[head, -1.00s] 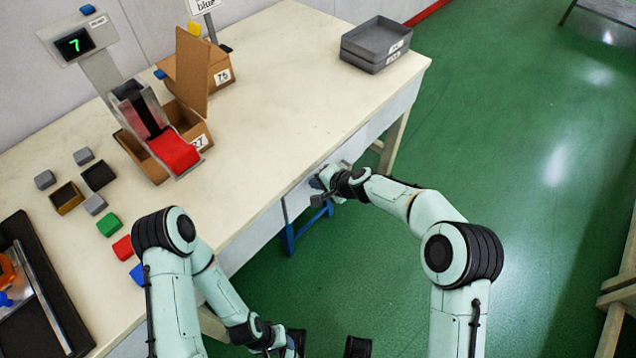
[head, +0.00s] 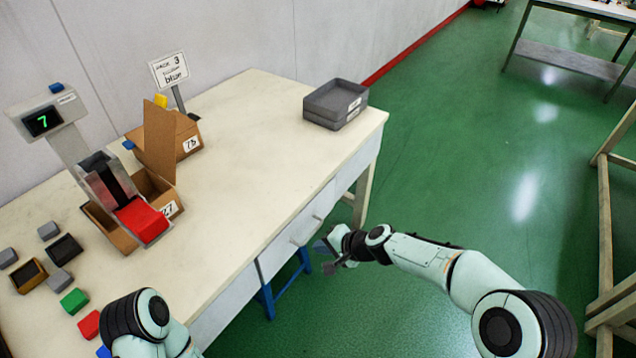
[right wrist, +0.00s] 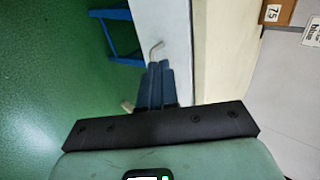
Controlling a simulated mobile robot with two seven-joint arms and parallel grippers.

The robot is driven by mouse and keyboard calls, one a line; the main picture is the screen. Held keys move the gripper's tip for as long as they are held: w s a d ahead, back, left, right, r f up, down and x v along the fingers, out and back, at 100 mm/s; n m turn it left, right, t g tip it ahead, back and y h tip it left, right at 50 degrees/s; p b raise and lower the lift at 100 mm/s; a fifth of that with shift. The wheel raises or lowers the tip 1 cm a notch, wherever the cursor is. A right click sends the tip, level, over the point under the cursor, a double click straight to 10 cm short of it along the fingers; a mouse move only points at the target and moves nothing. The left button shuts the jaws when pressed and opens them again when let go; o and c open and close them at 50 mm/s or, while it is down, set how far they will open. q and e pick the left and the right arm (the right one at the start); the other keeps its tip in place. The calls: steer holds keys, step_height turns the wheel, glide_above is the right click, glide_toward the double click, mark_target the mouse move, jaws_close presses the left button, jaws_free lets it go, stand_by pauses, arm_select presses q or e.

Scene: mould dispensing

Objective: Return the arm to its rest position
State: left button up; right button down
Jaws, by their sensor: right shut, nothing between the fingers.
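My right arm reaches in from the lower right in the head view. Its gripper (head: 328,257) is shut and empty, in front of the table's drawer side and below the tabletop's height. In the right wrist view the fingers (right wrist: 156,85) are together, with a drawer handle (right wrist: 156,50) showing just beyond their tips. I cannot tell whether they touch it. My left arm shows only in part at the bottom left of the head view, and its gripper is out of the picture.
The cream table (head: 250,150) carries a dispenser with a display reading 7 (head: 42,121), open cardboard boxes (head: 190,140), grey trays (head: 335,104) and several small coloured blocks. A blue stool (head: 285,285) stands under the table.

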steer(key=s+d+f+g+h+p, duration=0.35)
steer(key=s+d+f+p, duration=0.4)
steer(key=s+f, duration=0.75)
steer(key=s+d+f+n+g+p, duration=0.1)
steer(key=s+d+p, duration=0.1)
steer(key=s, duration=0.8)
steer(key=s+d+f+n+g+p, duration=0.1)
steer(key=s+d+f+p, duration=0.1)
steer(key=s, duration=0.9)
steer(key=shift+d+n+g+h, duration=0.35)
steer(key=shift+d+n, duration=0.05)
